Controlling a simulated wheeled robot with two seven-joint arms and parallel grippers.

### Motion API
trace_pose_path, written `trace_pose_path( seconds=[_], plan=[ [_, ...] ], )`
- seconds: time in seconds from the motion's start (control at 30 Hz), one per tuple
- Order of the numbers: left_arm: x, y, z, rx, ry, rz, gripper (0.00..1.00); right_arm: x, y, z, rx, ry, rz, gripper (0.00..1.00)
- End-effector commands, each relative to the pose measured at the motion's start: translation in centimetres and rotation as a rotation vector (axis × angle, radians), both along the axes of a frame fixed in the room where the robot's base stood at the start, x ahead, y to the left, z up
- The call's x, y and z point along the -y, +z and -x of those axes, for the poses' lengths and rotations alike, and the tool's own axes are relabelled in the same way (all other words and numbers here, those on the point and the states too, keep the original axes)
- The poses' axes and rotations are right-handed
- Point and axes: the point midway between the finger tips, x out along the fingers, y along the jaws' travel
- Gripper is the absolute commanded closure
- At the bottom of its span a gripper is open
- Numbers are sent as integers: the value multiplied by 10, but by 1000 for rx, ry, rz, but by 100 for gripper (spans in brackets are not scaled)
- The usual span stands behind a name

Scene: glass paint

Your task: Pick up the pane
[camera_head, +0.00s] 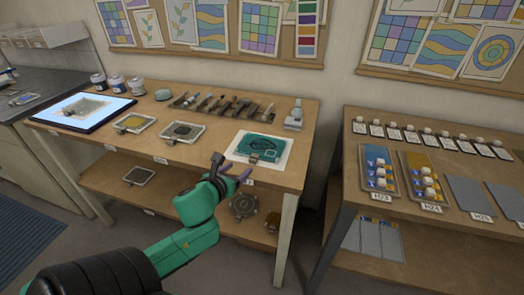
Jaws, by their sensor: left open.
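A teal pane (250,144) with dark curved lines lies flat on a white sheet (285,143) at the right front of the left bench. A small pale square and a small grey part sit on its front area. My left gripper (232,167) is open and empty, in front of the sheet near the bench's front edge. Its fingers point up toward the pane and look apart from it. A pane on the lit light pad (68,119) also shows at the far left. My right gripper is out of view.
Trays with amber (134,122) and dark (183,131) contents lie left of the sheet. Behind are a tool rack (222,105), jars (116,83) and a grey upright device (294,115). A second bench at right holds labelled trays (376,170).

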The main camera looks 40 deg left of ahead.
Motion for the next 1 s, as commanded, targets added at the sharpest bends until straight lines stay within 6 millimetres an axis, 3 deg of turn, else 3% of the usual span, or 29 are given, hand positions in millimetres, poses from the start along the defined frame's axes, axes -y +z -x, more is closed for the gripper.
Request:
trace_pose_path(
  seconds=[0.5, 0.77, 0.93, 0.97, 1.0],
  plan=[
    [-15, -25, -71, 3, 0, 6, 32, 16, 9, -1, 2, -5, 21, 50],
    [-16, -28, -76, 0, -2, 4, 32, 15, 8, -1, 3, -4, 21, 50],
    [-16, -28, -76, 0, -2, 4, 94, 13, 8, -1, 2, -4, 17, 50],
    [-16, -28, -75, 0, -2, 4, 100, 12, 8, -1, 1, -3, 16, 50],
    [-16, -28, -75, 0, -2, 4, 100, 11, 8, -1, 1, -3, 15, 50]
  ],
)
